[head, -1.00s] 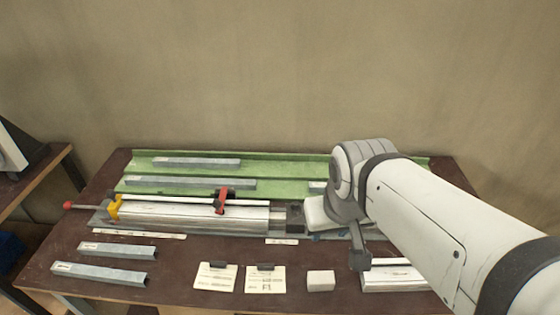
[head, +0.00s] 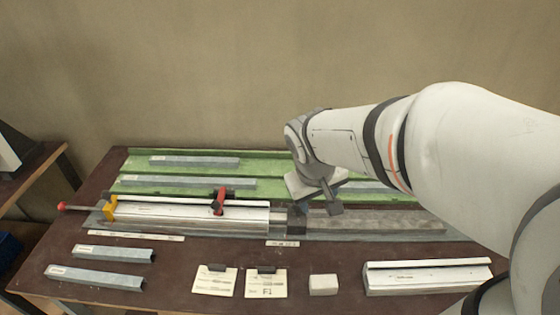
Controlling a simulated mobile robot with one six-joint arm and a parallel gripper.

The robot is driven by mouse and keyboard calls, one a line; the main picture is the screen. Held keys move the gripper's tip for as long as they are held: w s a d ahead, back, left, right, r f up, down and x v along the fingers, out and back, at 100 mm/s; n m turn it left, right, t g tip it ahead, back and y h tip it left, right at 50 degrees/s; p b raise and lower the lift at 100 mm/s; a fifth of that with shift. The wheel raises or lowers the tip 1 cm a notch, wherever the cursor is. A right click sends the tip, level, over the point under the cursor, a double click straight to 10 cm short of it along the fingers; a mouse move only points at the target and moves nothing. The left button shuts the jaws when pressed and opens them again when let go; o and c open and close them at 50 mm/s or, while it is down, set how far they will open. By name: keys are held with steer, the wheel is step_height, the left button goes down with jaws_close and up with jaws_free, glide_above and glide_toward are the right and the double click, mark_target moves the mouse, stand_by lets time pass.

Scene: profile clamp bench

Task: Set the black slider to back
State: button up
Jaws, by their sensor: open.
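The clamp's long pale profile (head: 190,214) lies left to right across the bench, with a yellow end block (head: 110,209) at its left. A red lever (head: 219,202) sits on a dark clamp over the profile. The dark block at the profile's right end, which looks like the black slider (head: 296,224), is partly hidden by my gripper. My gripper (head: 316,208) is open and hangs over the rail, just above and to the right of that block. I cannot tell whether a finger touches it.
A green tray (head: 275,170) with grey profiles is behind the clamp. In front are two cards (head: 215,281), a small pale block (head: 323,285), a white profile (head: 425,279) and two grey profiles (head: 113,253). The grey rail (head: 390,222) right of the gripper is bare.

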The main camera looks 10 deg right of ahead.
steer(key=w+a+f+n+h, duration=0.2)
steer(key=w+a+f+n, duration=0.2)
steer(key=w+f, duration=0.75)
glide_above(284, 213)
steer(key=s+d, duration=0.3)
steer(key=shift+n, duration=0.3)
steer(key=f, duration=0.6)
steer(key=shift+w+a+f+b, duration=0.1)
steer(key=shift+w+f+b, duration=0.1)
steer(key=shift+b, duration=0.1)
steer(key=shift+c, duration=0.4)
jaws_close()
